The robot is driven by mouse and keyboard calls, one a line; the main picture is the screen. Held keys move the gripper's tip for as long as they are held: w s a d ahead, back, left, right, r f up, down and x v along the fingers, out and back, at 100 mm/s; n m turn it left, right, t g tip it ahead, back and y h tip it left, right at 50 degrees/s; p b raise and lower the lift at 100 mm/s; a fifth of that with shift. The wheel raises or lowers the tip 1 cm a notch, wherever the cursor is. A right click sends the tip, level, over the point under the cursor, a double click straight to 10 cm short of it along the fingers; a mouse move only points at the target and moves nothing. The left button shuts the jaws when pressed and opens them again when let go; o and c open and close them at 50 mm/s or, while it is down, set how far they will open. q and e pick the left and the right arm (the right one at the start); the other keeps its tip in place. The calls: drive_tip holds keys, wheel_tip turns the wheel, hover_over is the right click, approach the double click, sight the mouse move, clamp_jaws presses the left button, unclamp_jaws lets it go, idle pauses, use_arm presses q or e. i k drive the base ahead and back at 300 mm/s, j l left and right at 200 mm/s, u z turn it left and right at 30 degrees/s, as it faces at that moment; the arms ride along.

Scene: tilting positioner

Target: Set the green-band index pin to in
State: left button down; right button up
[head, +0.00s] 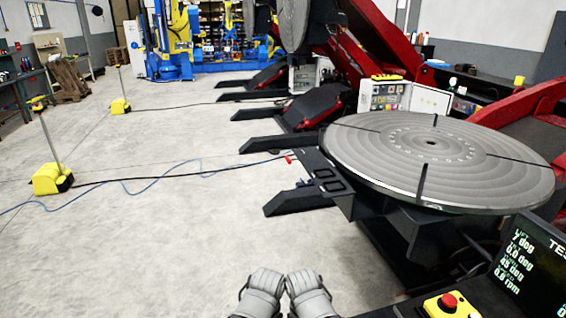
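I cannot make out a green-band index pin in the head view. The tilting positioner's round grey table (375,150) is at the right and looks about level, with dark radial slots. Its dark base (335,185) reaches toward the left below the table. My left gripper (268,272) and my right gripper (302,274) are side by side at the bottom middle, low in front of me and away from the positioner. Both look empty, but their finger gaps do not show clearly.
A screen with degree and rpm readings (530,262) and a red stop button (448,301) are at the lower right. Yellow floor posts (50,180) and cables (150,178) lie at the left. Another positioner (315,105) stands behind. The floor (170,250) at left is mostly clear.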

sight(289, 160)
drive_tip(key=i+j+u, duration=0.1)
drive_tip(key=i+j, duration=0.2)
drive_tip(key=i, duration=0.5)
drive_tip(key=i+j+u, duration=0.1)
drive_tip(key=i, duration=0.7)
drive_tip(key=i+j, duration=0.25)
drive_tip(key=i, duration=0.55)
drive_tip(key=i+j+u, duration=0.15)
drive_tip(key=i, duration=0.65)
